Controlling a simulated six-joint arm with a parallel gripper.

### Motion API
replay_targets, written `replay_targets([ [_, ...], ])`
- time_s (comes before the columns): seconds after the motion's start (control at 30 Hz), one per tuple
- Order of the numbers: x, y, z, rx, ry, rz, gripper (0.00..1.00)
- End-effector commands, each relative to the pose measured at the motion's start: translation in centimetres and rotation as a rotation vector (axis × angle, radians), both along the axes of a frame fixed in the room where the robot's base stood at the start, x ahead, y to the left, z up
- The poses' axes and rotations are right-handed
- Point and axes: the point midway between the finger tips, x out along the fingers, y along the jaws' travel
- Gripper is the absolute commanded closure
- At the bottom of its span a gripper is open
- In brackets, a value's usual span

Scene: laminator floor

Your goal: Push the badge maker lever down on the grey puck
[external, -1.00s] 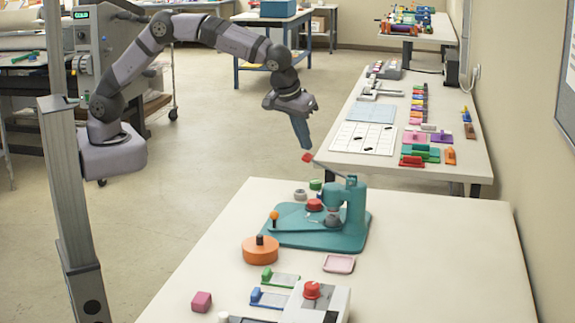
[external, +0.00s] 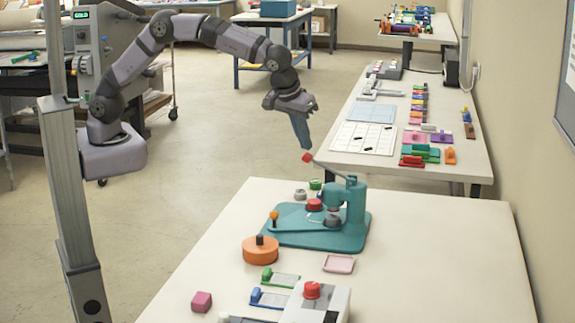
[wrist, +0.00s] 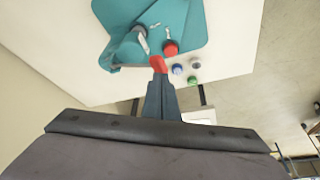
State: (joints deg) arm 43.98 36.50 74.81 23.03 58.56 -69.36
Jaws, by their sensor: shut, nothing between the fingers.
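The teal badge maker (external: 356,205) stands on its flat base on the near table. Its thin lever (external: 330,169) slopes up to the left and ends in a red tip (external: 307,157); the tip also shows in the wrist view (wrist: 158,65). My gripper (external: 304,146) is shut and empty, pointing down just above the red tip; I cannot tell if they touch.
The table's right side is clear.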

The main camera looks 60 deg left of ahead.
Motion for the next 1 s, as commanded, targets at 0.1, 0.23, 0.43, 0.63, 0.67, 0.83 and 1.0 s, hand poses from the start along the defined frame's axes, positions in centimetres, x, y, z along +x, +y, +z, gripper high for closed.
replay_targets([
  [0.1, 0.0, 0.0, -0.2, 0.0, 0.0, 0.0, 1.0],
  [0.23, 0.0, 0.0, -0.7, 0.0, 0.0, 0.0, 1.0],
  [0.43, 0.0, 0.0, -1.6, 0.0, 0.0, 0.0, 1.0],
  [0.63, 0.0, 0.0, -2.5, 0.0, 0.0, 0.0, 1.0],
  [0.67, 0.0, 0.0, -2.6, 0.0, 0.0, 0.0, 1.0],
  [0.83, 0.0, 0.0, -3.4, 0.0, 0.0, 0.0, 1.0],
  [1.0, 0.0, 0.0, -4.2, 0.0, 0.0, 0.0, 1.0],
])
